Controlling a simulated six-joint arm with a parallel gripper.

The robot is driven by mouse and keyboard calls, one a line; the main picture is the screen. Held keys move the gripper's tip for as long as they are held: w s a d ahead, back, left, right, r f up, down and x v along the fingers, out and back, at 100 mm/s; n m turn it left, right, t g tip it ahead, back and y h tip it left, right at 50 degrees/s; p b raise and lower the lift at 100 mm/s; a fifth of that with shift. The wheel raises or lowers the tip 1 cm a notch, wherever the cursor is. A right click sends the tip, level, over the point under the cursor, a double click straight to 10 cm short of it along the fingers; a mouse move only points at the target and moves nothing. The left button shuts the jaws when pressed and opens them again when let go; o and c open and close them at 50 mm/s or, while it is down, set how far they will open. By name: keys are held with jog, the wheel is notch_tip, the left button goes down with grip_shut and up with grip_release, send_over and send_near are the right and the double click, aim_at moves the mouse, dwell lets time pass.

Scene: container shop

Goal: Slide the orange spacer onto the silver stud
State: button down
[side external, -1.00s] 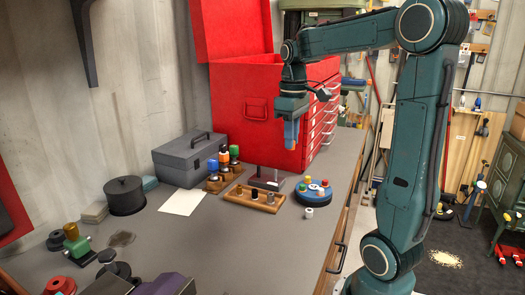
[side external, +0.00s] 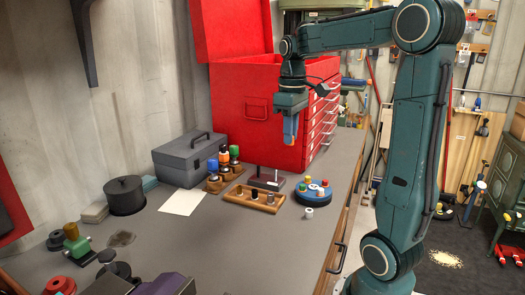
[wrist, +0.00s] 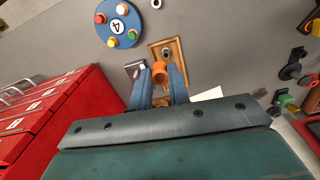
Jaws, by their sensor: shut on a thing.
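My gripper (side external: 291,138) hangs high above the bench in front of the red chest. In the wrist view its two blue fingers (wrist: 160,82) are shut on the orange spacer (wrist: 159,70), a short ring with a hole. In the side view only a small patch of orange shows between the fingers. A dark block with upright thin posts (side external: 266,180) stands on the bench below the gripper; one post looks silver and is likely the silver stud (side external: 276,175). The spacer is well above it and apart. In the wrist view the block (wrist: 134,69) is partly hidden behind a finger.
A wooden tray (side external: 231,199) with small parts lies in front of the block. A blue disc with coloured pegs (side external: 314,200) stands to its right, a white cup near it. A bottle rack, a grey toolbox (side external: 188,160) and the red chest (side external: 255,115) stand behind.

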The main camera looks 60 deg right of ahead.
jog(key=w+d+f, duration=0.2)
jog(key=d, duration=0.1)
jog(key=w+d+f, duration=0.5)
jog(key=d+f, duration=0.1)
jog(key=d, duration=0.1)
jog(key=shift+w, duration=0.4)
jog(key=shift+f, duration=0.15)
jog(key=shift+f, duration=1.95)
jog(key=shift+f, duration=2.1)
dwell(0.9)
jog(key=c, duration=1.3)
grip_release()
jog(key=shift+o, duration=0.2)
jog(key=shift+r, duration=3.55)
